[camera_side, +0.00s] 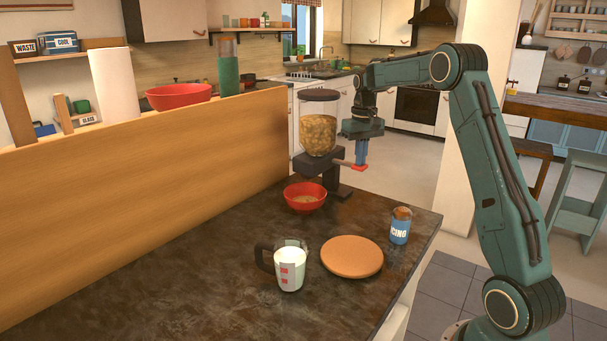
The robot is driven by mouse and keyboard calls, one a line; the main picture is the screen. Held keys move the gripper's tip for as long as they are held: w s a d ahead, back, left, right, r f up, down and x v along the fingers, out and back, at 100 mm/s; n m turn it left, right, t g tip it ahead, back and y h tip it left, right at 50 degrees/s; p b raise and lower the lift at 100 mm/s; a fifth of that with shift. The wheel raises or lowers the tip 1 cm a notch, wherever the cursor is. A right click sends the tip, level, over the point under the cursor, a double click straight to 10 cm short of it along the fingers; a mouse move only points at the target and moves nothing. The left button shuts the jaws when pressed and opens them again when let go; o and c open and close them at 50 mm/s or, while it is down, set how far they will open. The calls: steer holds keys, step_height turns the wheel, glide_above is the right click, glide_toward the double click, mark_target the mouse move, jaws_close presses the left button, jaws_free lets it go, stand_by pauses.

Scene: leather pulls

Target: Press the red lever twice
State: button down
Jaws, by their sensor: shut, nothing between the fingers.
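The red lever (343,163) sticks out to the right from the dark body of a cereal dispenser (319,134), just below its clear hopper of cereal. My gripper (361,163) is shut and empty, pointing down at the lever's outer end. Its fingertips look to be at or just above the lever; I cannot tell whether they touch it. A red bowl (305,198) stands on the counter below the dispenser, with some light-coloured contents in it.
A measuring jug (289,267) with white liquid, a round orange-brown board (345,256) and an icing tin (400,226) stand on the dark counter (190,270). A wooden partition (150,190) runs along the left. The counter's left front part is clear.

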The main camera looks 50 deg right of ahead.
steer(key=shift+f, duration=1.85)
steer(key=shift+r, duration=2.7)
steer(key=shift+r, duration=2.5)
